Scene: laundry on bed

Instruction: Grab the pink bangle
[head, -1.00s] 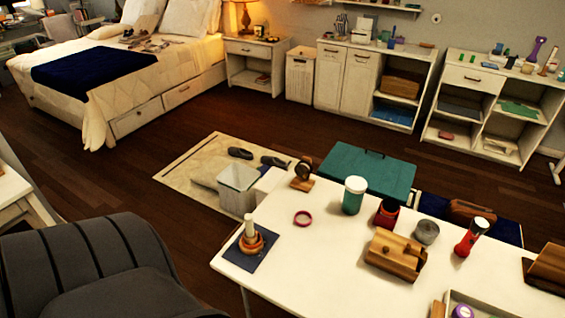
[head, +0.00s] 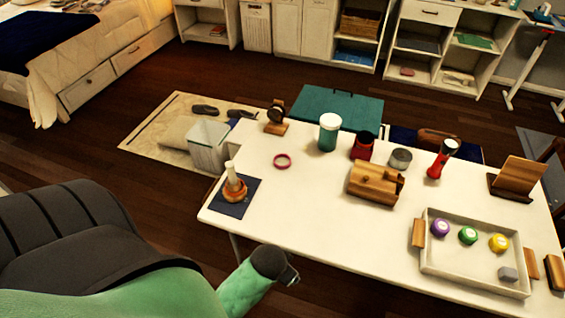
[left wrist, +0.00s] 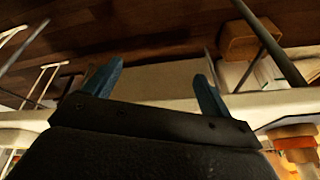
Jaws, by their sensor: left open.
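The pink bangle (head: 282,161) lies flat on the white table (head: 320,215), near its far left part. A pale post with orange rings (head: 235,190) stands on a dark blue mat (head: 238,206) to the bangle's left and nearer to me. My left gripper (head: 291,276) is in front of the table's near edge, well short of the bangle, and empty. In the left wrist view its two blue fingers (left wrist: 154,85) are apart, with the table edge beyond them. The bangle cannot be made out there. My right gripper is not in view.
Behind the bangle stand a wooden stand (head: 276,126) and a green jar with white lid (head: 328,132). A wooden box (head: 374,184) is to the right, and a tray (head: 436,258) with coloured round items is further right. The table around the bangle is clear.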

